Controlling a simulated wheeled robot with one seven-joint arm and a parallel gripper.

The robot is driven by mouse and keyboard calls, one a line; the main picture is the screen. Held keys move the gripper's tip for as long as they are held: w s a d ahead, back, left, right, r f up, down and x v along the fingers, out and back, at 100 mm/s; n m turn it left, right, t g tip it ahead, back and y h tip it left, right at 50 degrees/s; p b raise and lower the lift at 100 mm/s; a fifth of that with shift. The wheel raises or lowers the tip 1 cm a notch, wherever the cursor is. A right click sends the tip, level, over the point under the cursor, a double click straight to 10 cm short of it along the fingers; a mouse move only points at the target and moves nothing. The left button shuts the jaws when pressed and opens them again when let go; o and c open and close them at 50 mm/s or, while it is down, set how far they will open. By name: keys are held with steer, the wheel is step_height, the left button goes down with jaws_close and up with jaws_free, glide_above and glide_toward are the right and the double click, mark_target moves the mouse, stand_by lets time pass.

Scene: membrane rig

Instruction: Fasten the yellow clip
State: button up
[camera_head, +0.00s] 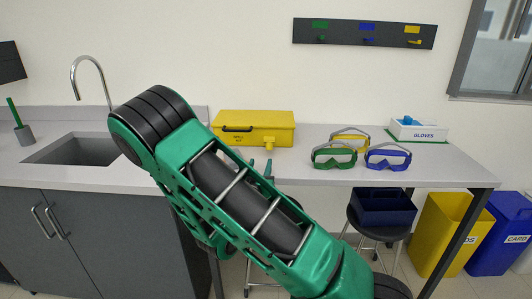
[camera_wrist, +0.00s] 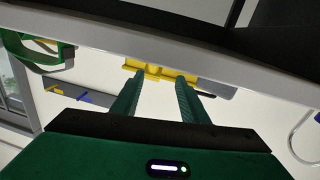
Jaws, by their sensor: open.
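A yellow box (camera_head: 235,120) with a dark handle stands at the back of the bench. A small yellow clip (camera_head: 269,142) sticks out from the right part of its front. In the upside-down wrist view a yellow part, apparently the clip (camera_wrist: 154,71), shows just past the bench edge, between my fingertips in the picture. My gripper (camera_head: 260,163) is open and empty, near the bench's front edge and below the clip in the head view. Its two green fingers also show in the wrist view (camera_wrist: 160,78), apart from each other. I cannot tell whether the clip is closed.
Green goggles (camera_head: 334,156), blue goggles (camera_head: 388,157) and yellow goggles (camera_head: 350,138) lie right of the box. A glove box (camera_head: 418,130) stands behind them. The bench edge (camera_wrist: 220,62) runs close to my fingers. A sink (camera_head: 75,149) is at left.

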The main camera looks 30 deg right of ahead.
mark_target(267, 159)
steer(key=x, duration=0.7)
steer(key=d+x, duration=0.1)
steer(key=x, duration=0.2)
steer(key=shift+s+d, duration=0.15)
steer(key=shift+d, duration=0.05)
steer(key=shift+a, duration=0.1)
jaws_close()
